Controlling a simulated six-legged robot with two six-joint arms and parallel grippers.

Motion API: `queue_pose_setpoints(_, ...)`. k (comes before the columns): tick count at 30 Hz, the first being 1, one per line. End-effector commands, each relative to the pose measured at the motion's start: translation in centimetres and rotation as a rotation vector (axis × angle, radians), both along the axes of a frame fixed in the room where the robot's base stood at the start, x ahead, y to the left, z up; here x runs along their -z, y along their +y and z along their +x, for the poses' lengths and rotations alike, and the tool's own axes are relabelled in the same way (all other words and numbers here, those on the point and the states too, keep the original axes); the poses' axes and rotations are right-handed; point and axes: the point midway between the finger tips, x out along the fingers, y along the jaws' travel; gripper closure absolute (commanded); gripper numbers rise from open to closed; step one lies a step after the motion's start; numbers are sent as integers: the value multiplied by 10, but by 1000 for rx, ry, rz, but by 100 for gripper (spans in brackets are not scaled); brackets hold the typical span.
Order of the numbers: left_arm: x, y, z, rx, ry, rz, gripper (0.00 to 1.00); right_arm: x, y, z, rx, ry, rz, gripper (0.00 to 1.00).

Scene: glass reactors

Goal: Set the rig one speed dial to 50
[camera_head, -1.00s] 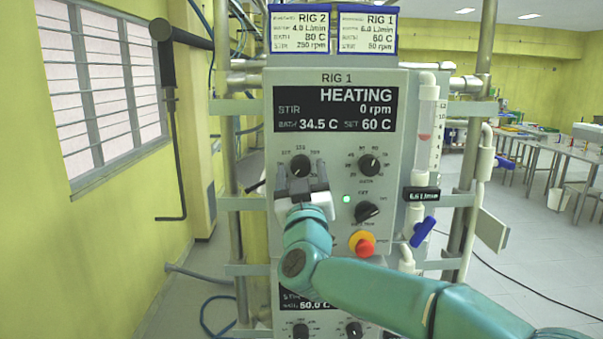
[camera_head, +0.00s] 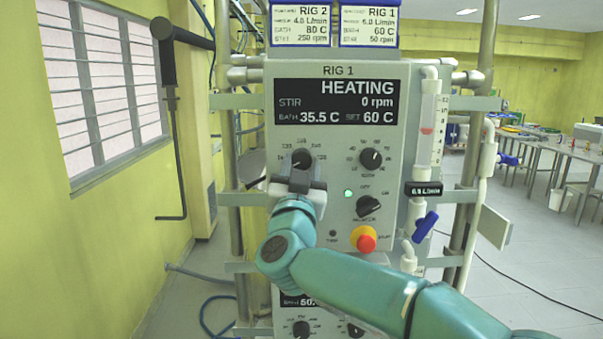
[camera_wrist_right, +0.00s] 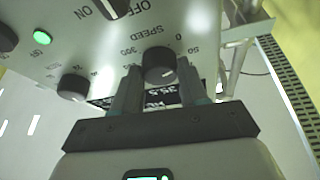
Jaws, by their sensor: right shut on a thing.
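The rig one speed dial (camera_head: 301,160) is the black round knob at the left of the grey RIG 1 panel (camera_head: 333,230). In the right wrist view the dial (camera_wrist_right: 158,64) sits between my fingers under the word SPEED, with a scale around it. My right gripper (camera_head: 299,174) reaches it from below and is shut on it; the fingers also show in the wrist view (camera_wrist_right: 158,82). The rig display (camera_head: 335,103) reads HEATING, STIR 0 rpm, bath 35.5 C, set 60 C. The RIG 1 card (camera_head: 369,27) lists stir 50 rpm. My left gripper is out of view.
A second dial (camera_head: 370,159), a rotary switch (camera_head: 368,207) with a green lamp, and a red-and-yellow button (camera_head: 363,239) sit right of my gripper. A flow tube (camera_head: 428,130) and metal posts flank the panel. Another panel (camera_head: 300,303) is below.

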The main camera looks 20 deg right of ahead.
Motion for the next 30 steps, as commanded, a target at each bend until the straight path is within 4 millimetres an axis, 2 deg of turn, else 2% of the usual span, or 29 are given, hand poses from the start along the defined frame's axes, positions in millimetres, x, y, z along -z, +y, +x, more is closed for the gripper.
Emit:
queue_pose_setpoints(6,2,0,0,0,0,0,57,2,2,1,0,-44,170,88)
queue_pose_setpoints(15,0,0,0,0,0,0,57,0,4,2,1,-92,336,88)
queue_pose_setpoints(30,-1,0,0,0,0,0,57,1,4,2,-1,-112,412,88)
